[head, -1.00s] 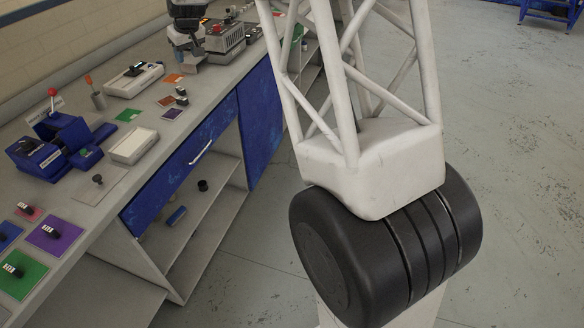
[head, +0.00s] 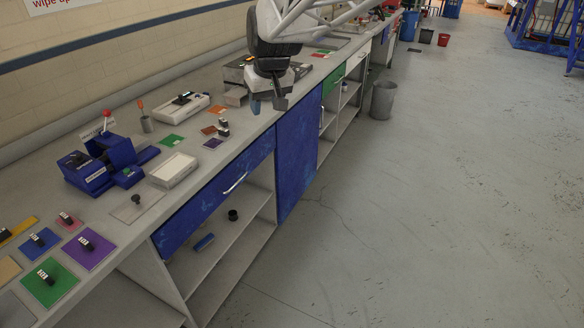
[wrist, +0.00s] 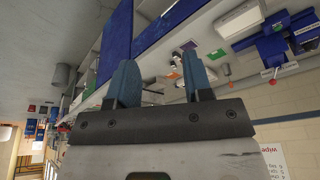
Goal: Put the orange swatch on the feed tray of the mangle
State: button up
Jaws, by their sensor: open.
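A small orange swatch (head: 217,109) lies flat on the bench; a browner orange piece (head: 209,130) lies just in front of it. An orange patch (wrist: 174,75) also shows between the fingers in the wrist view. The blue machine with a red-knobbed lever, which looks like the mangle (head: 88,172), stands at the left of the bench; I cannot tell which part is its feed tray. It also shows in the wrist view (wrist: 272,46). My gripper (head: 268,106) is open and empty, right of the orange swatch in the head view. Its fingers also show in the wrist view (wrist: 158,58).
A white shallow box (head: 174,170) sits beside the blue machine. A white device (head: 181,106) and a cup holding an orange-handled tool (head: 146,123) stand behind. Green (head: 50,283) and purple (head: 90,249) swatches with dark-and-white pieces lie at front left. The floor at right is open.

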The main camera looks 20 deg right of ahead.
jog(key=s+d+f+m, duration=0.1)
jog(key=s+f, duration=0.2)
jog(key=s, duration=1.2)
jog(key=s+d+f+m+h, duration=0.1)
jog(key=s+f, duration=0.2)
jog(key=s, duration=1.2)
jog(key=shift+s+d+f+g, duration=0.3)
jog(key=shift+f+g, duration=0.05)
jog(key=shift+g, duration=0.05)
jog(key=o, duration=0.6)
jog(key=shift+w+r, duration=0.1)
jog(key=shift+w, duration=0.05)
